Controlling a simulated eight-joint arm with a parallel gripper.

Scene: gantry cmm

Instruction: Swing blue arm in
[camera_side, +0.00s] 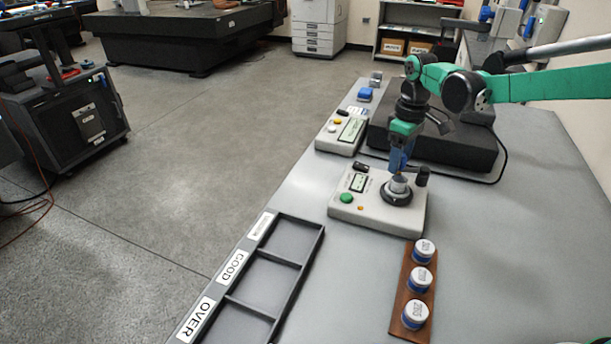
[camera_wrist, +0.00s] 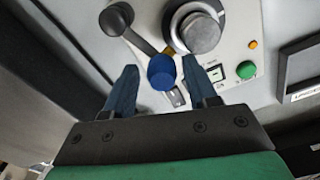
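The beige gauge station (camera_side: 350,207) stands on the bench with a round metal part (camera_side: 398,186) on its black seat. In the wrist view, the metal part (camera_wrist: 197,33) is at top centre. In the side view, my gripper (camera_side: 399,166) is low over the station, hiding the blue knob.
The station has a green button (camera_side: 347,197) and a small screen. A second beige unit (camera_side: 334,141) and a dark block (camera_side: 455,150) stand behind. A wooden rack (camera_side: 401,300) holds three white-topped parts. A sorting tray (camera_side: 300,262) labelled GOOD and OVER lies at front left.

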